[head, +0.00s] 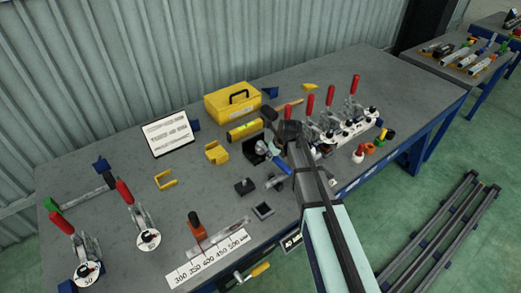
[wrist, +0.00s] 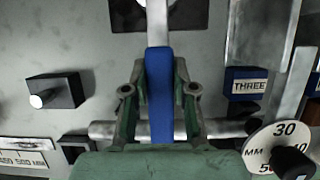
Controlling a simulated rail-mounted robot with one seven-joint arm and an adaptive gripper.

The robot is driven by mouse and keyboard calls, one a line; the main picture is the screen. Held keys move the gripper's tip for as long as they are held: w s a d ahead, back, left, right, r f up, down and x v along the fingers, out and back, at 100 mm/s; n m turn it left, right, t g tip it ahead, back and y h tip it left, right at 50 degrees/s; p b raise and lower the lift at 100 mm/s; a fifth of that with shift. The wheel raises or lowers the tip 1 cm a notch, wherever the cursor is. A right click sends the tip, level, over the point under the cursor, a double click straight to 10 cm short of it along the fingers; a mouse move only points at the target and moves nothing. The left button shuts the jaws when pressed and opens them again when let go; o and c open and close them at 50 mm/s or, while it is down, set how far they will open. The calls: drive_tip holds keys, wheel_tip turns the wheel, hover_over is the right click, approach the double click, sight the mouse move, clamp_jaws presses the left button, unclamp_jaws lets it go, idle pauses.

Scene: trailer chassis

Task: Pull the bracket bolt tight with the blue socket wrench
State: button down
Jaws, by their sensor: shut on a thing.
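The blue socket wrench (wrist: 159,70) runs up the middle of the wrist view, its blue handle between the two fingers of my gripper (wrist: 159,92). My gripper is shut on that handle. The wrench's silver shank (wrist: 158,22) reaches toward a dark block (wrist: 129,14) at the top edge. In the head view the blue handle (head: 276,161) shows just left of my arm, with its silver end at the dark block (head: 261,147). The bracket bolt cannot be made out; the wrench head is cut off in the wrist view.
A grey bar (wrist: 105,130) lies crosswise by the fingers. A small black block (wrist: 55,91) with a silver knob is at left. A blue block marked THREE (wrist: 246,84) and a dial marked MM (wrist: 277,140) are at right. Red-handled clamps (head: 330,96) stand right of my arm.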

drive_tip(key=shift+s+a, duration=0.1)
drive_tip(key=shift+s+a+m+h, duration=0.3)
drive_tip(key=shift+a+m, duration=0.2)
drive_tip(key=shift+m, duration=0.4)
drive_tip(key=shift+s+a, duration=0.1)
drive_tip(key=shift+s+a+r+m+t+p, duration=0.1)
drive_tip(key=shift+a+m+t+p, duration=0.2)
drive_tip(key=shift+m+p, duration=0.15)
drive_tip(key=shift+p, duration=0.3)
drive_tip(key=shift+s+a+m+h+p, duration=0.25)
drive_tip(key=shift+m+p, duration=0.2)
drive_tip(key=shift+p, duration=1.7)
drive_tip(key=shift+w+d+n, duration=0.2)
drive_tip(key=shift+d+n, duration=0.05)
drive_tip(key=shift+n, duration=0.05)
drive_tip(key=shift+r, duration=0.1)
drive_tip(key=shift+r, duration=2.85)
